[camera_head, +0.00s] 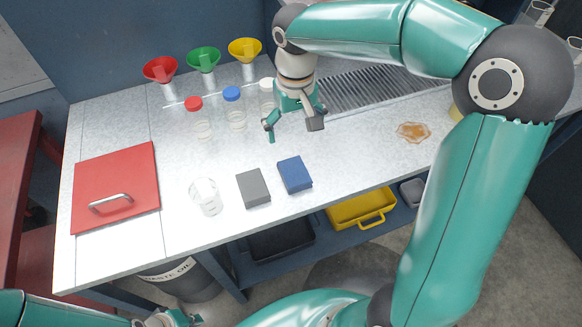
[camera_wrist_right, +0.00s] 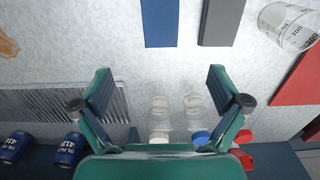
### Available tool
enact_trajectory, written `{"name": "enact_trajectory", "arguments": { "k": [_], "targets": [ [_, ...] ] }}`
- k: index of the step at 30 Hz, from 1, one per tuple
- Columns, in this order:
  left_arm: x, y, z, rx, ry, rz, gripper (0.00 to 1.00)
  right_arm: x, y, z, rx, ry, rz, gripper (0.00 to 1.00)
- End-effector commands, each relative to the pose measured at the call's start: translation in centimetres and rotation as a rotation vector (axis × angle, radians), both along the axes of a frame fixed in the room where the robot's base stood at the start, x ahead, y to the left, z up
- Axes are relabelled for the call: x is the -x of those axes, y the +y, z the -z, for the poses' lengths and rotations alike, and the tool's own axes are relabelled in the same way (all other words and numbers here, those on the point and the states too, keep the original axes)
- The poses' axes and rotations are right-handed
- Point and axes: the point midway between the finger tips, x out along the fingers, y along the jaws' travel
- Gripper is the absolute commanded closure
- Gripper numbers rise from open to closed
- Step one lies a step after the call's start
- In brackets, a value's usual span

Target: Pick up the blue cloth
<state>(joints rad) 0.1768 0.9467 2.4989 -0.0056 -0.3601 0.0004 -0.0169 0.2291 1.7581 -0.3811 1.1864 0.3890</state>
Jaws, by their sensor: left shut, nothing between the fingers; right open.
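The blue cloth (camera_head: 295,174) is a folded rectangular block lying on the workbench, just right of a similar grey block (camera_head: 252,188). In the right wrist view the blue cloth (camera_wrist_right: 160,22) is at the top edge, partly cut off, beyond the fingertips. My right gripper (camera_head: 295,124) is open and empty above the bench, behind the blue cloth and apart from it. Its spread fingers also show in the right wrist view (camera_wrist_right: 160,72). My left gripper (camera_head: 168,318) is shut and empty at the bottom edge, partly cut off, below the bench front.
A glass beaker (camera_head: 205,196) stands left of the grey block. A red lidded panel (camera_head: 117,187) lies further left. Capped bottles (camera_head: 232,106) and funnels (camera_head: 204,59) stand behind. A brown spill (camera_head: 413,132) and a grate (camera_head: 370,90) are to the right.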

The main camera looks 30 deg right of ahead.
Motion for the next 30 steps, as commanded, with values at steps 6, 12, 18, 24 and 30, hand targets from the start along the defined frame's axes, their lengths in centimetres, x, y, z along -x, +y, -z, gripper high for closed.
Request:
{"name": "enact_trajectory", "arguments": {
  "k": [6, 12, 18, 24, 30],
  "targets": [
    [0.0, 0.0, -0.1, 0.000, 0.000, 0.000, 1.00, 0.4, -0.4, 4.8, -0.001, 0.008, 0.011, 0.02],
    [0.0, 0.0, -0.3, 0.000, 0.000, 0.000, 1.00, 0.4, -0.5, 8.5, -0.001, 0.006, 0.014, 0.02],
    [0.0, 0.0, -0.4, 0.000, 0.000, 0.000, 1.00, 0.4, -0.5, 10.0, -0.002, 0.001, 0.014, 0.02],
    [0.0, 0.0, -1.1, 0.000, 0.000, 0.000, 1.00, 0.4, -0.2, 11.7, -0.003, 0.006, 0.014, 0.02],
    [0.0, 0.0, -1.6, 0.000, 0.000, 0.000, 1.00, 0.3, -0.1, 14.5, -0.002, 0.005, 0.015, 0.02]
  ]
}}
